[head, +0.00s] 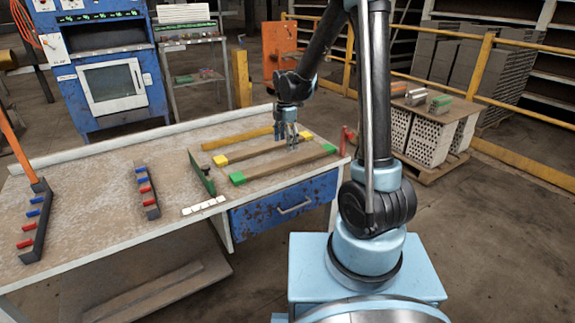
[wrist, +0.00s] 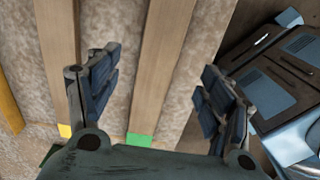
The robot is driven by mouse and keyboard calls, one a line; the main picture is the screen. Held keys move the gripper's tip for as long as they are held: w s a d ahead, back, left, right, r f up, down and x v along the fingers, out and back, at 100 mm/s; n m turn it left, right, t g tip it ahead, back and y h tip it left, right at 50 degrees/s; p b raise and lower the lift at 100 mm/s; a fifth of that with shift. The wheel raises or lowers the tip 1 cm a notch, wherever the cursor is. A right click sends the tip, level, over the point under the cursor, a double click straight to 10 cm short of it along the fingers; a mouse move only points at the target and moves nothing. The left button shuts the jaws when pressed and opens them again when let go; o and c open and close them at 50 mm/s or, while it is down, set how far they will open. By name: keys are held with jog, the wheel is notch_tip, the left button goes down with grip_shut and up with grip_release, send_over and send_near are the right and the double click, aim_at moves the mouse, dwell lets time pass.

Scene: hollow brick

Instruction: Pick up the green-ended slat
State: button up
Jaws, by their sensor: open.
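The green-ended slat (head: 277,165) is a long brown wooden bar with green ends, lying flat near the front edge of the table. In the wrist view the slat (wrist: 160,60) runs between my two fingers, with one green end low in the picture. My gripper (head: 291,143) is open and empty over the slats in the head view. In the wrist view my gripper (wrist: 155,85) has one finger on each side of the green-ended slat, with gaps at both sides. I cannot tell how far above the table the fingertips are.
A parallel yellow-ended slat (head: 252,152) lies just behind, close to my left finger in the wrist view. A yellow bar (head: 236,139) lies farther back. A dark green upright plate (head: 202,174) stands left of the slats. Pegged racks (head: 147,192) sit on the left of the table (head: 105,170).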

aim_at(287, 160)
jog(key=shift+w+d+f, duration=0.1)
jog(key=shift+f, duration=2.05)
jog(key=shift+w+d+f, duration=0.1)
jog(key=shift+f, duration=2.05)
jog(key=shift+c, duration=0.3)
jog(key=c, duration=1.3)
